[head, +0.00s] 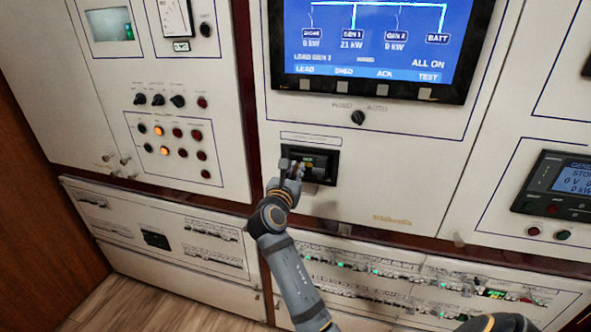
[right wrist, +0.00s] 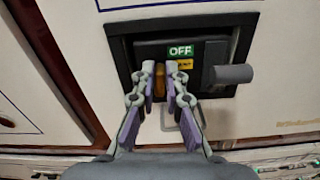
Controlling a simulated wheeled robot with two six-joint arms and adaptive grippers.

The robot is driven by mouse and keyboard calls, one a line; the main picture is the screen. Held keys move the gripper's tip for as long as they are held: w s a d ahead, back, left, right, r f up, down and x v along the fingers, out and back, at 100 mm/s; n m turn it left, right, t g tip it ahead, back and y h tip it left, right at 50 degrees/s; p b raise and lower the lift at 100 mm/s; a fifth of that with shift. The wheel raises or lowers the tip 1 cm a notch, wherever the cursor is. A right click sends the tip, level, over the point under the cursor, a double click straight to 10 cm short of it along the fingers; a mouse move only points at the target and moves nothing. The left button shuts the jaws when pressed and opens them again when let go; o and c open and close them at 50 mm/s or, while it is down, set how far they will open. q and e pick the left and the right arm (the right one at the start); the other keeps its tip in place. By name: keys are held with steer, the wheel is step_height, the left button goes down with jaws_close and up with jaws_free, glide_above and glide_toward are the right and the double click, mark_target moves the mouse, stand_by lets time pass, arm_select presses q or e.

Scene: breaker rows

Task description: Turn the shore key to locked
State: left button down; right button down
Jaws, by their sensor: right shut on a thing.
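The shore breaker unit (head: 318,178) is a black recessed box in the middle cream panel, below the big screen. In the right wrist view the unit (right wrist: 120,50) shows a green OFF label (right wrist: 181,51), a yellow label below it and a grey cylindrical handle (right wrist: 232,74) at the right. My right gripper (head: 291,168) is at the left part of the unit. In the right wrist view its fingers (right wrist: 160,72) are shut on a small amber piece (right wrist: 160,84), which seems to be the shore key; the fingers hide much of it. My left gripper is out of view.
A rotary selector (head: 358,118) sits above the unit, under the screen (head: 368,40). Knobs and lamps (head: 160,131) fill the left panel. Breaker rows (head: 385,270) run below. In the right wrist view a thin grey loop (right wrist: 182,118) hangs beside the fingers.

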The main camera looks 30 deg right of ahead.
steer(key=m+b, duration=0.1)
steer(key=m, duration=0.4)
steer(key=m+b, duration=0.1)
steer(key=m, duration=0.5)
steer(key=f+m+b, duration=0.1)
steer(key=m+b, duration=0.1)
steer(key=m, duration=0.3)
steer(key=shift+s+d, duration=0.25)
steer(key=shift+s, duration=0.05)
steer(key=shift+r+m, duration=0.1)
steer(key=shift+m, duration=0.3)
steer(key=c, duration=1.4)
jaws_free()
